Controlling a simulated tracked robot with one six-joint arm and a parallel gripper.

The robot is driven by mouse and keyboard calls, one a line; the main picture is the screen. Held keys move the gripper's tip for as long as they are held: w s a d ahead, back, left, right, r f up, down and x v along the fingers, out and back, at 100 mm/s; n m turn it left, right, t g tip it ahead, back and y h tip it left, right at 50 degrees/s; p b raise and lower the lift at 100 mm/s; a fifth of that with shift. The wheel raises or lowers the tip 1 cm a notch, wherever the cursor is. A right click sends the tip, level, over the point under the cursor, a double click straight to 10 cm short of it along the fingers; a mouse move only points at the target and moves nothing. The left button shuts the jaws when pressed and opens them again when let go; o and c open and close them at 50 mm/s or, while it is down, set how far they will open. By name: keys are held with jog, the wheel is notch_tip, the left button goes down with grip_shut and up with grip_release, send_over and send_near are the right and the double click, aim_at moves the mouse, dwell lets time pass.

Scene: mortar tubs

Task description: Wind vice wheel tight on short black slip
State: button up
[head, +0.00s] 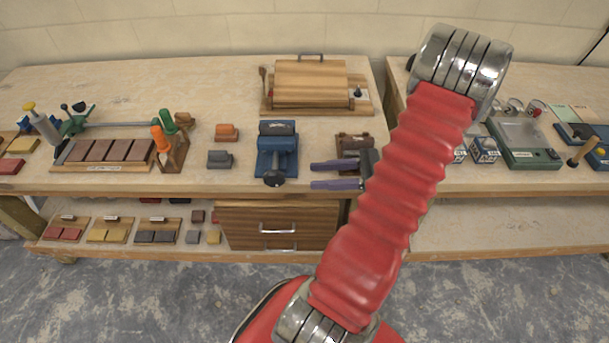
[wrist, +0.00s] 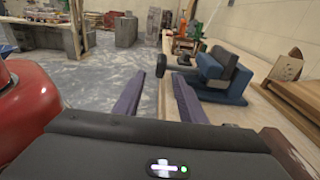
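The blue vice (head: 277,152) stands near the front edge of the bench, with a dark grey block along its top at the back. Its dark wheel (head: 274,178) faces the front edge. In the wrist view the vice (wrist: 228,80) is ahead and right, and its black wheel (wrist: 161,66) shows ahead, beyond the fingertips. My gripper (head: 312,175) is right of the wheel in the head view. Its two purple fingers are apart with nothing between them, also in the wrist view (wrist: 157,82). I cannot make out a short black slip between the jaws.
An orange block (head: 227,132) and a grey block (head: 219,159) lie left of the vice. A brown wooden item (head: 353,143) sits close behind my gripper. A wooden press (head: 310,80) stands at the back. Dark slips (head: 155,237) lie on the lower shelf.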

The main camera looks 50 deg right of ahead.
jog(key=shift+v, duration=1.6)
jog(key=shift+a, duration=0.1)
jog(key=w+a+r+n+g+h, duration=0.1)
jog(key=w+a+r+n+g, duration=0.25)
jog(key=a+n+g, duration=0.45)
jog(key=w+a+r+n+g+h, duration=0.25)
jog(key=w+a+n+g, duration=0.2)
jog(key=a, duration=0.55)
jog(key=a+r+n+t+h, duration=0.4)
jog(key=a+r+n+h, duration=0.3)
jog(key=a+n, duration=0.8)
notch_tip(320, 180, up, 4)
jog(key=shift+f+n+t, duration=0.1)
jog(key=shift+n+t, duration=0.25)
jog(key=shift+n, duration=0.1)
jog(key=shift+w, duration=0.1)
jog(key=shift+c, duration=0.7)
